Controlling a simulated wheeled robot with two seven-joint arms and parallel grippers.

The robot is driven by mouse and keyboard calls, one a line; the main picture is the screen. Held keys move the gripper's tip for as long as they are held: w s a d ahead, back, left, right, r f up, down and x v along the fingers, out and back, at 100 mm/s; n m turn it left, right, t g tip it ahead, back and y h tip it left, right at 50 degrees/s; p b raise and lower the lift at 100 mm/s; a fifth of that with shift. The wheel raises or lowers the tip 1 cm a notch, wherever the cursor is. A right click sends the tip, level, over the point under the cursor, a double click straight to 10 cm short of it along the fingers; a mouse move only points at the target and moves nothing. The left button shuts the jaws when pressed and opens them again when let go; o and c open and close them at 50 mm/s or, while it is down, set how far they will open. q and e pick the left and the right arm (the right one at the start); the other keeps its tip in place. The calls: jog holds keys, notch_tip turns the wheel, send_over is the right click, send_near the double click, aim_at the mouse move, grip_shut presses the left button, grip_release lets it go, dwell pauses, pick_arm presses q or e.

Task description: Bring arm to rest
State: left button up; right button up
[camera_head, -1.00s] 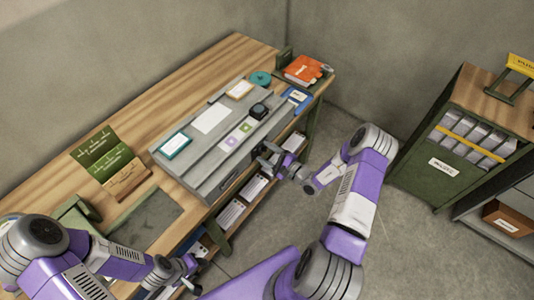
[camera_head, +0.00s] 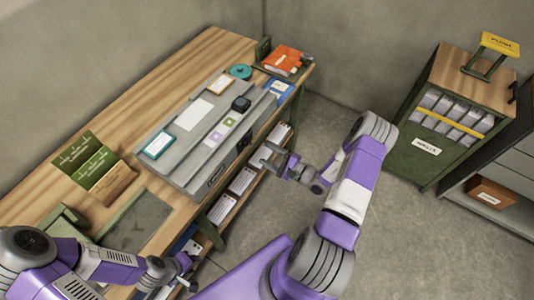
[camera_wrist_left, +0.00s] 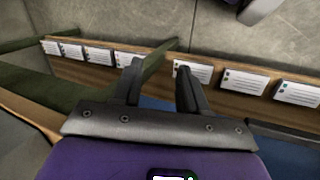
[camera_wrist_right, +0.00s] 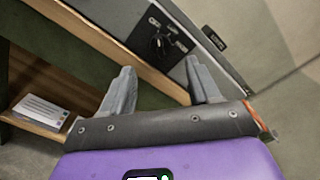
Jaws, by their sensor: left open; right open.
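My right gripper (camera_head: 272,157) is open and empty in the head view, just off the front edge of the wooden desk (camera_head: 232,50). In the right wrist view its two fingers (camera_wrist_right: 160,88) are spread with nothing between them, and a dark panel with a knob (camera_wrist_right: 160,42) lies beyond. My left gripper (camera_head: 184,272) is at the lower left of the head view, beside the desk's front edge.
A grey sloped console (camera_head: 190,178) with cards stands on the desk. An orange book (camera_head: 284,58) lies at the far end, a green folding stand (camera_head: 90,165) at the left. A green cabinet (camera_head: 410,160) stands right. The floor between is clear.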

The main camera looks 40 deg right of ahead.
dwell(0.3)
jog(key=s+a+f+n+g+y, duration=0.2)
jog(key=s+a+n+g+y, duration=0.15)
jog(key=a+g, duration=0.4)
jog(key=s+a+f+n+g+y, duration=0.25)
jog(key=s+a+g, duration=0.25)
jog(key=a, duration=0.6)
jog(key=s+a+f+n+g+h, duration=0.2)
jog(key=s+f+n+g+h, duration=0.5)
jog(key=s+n, duration=0.3)
jog(key=w+n+t, duration=0.1)
jog(key=w+a+r+n+t+h, duration=0.1)
jog(key=w+a+t, duration=0.1)
jog(key=shift+w+a+r+n+t+h, duration=0.1)
jog(key=shift+w+r+n+t+h, duration=0.1)
jog(key=shift+r+n+t+h, duration=0.15)
